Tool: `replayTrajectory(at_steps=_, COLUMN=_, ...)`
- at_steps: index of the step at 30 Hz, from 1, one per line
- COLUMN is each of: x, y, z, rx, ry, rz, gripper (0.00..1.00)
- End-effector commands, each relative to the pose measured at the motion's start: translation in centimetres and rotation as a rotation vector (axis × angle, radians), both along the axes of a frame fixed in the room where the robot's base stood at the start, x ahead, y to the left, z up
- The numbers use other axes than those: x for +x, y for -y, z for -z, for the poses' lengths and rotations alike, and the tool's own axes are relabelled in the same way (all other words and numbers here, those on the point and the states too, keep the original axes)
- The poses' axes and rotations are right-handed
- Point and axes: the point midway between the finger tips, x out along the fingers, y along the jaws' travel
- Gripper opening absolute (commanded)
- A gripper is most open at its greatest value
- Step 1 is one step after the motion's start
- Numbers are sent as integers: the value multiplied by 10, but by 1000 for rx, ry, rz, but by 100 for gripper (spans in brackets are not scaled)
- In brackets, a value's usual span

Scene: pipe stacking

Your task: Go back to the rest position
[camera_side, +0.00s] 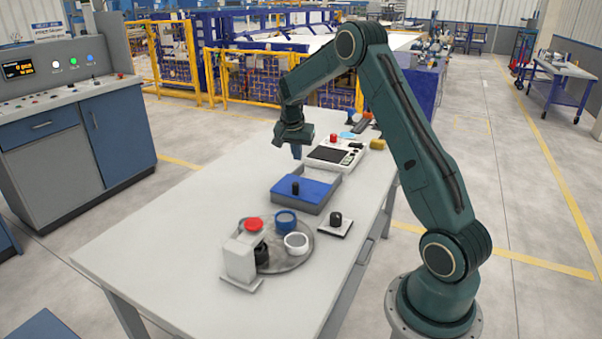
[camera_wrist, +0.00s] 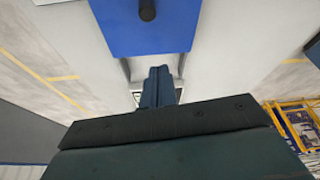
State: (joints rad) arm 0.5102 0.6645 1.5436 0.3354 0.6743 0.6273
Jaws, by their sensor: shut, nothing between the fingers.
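My gripper (camera_side: 296,152) hangs pointing down above the white table (camera_side: 165,240), beyond the blue-topped box and left of the white device. Its fingers are together and hold nothing; they also show in the wrist view (camera_wrist: 158,72). The blue-topped box (camera_side: 315,190) has a black knob (camera_side: 295,186) on top; in the wrist view its blue top (camera_wrist: 172,35) and the knob (camera_wrist: 147,10) are at the upper edge. A round grey tray (camera_side: 295,262) holds a blue ring-shaped pipe (camera_side: 286,221) and a white one (camera_side: 296,243).
A white stand (camera_side: 240,260) with a red top (camera_side: 254,224) and a black part (camera_side: 262,254) is at the tray's left. A black knob on a white plate (camera_side: 336,222) stands beside the box. The white device (camera_side: 335,157) has a red button. The table's left side is clear.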

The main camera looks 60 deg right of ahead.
Motion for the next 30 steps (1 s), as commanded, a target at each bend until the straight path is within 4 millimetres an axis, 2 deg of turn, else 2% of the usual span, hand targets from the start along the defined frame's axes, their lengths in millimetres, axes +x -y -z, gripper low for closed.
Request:
replayTrajectory(at_steps=4, x=0, y=-5, z=-14, rx=-1, ry=1, rz=-1, gripper=0)
replayTrajectory(at_steps=14, x=-1, y=-8, z=-21, rx=0, ry=0, rz=-2, gripper=0)
replayTrajectory(at_steps=19, x=-2, y=-16, z=-30, rx=1, ry=5, rz=-28, gripper=0)
replayTrajectory(at_steps=23, x=-4, y=-32, z=-46, rx=2, ry=10, rz=-79, gripper=0)
replayTrajectory(at_steps=30, x=-17, y=-82, z=-91, rx=3, ry=26, rz=-235, gripper=0)
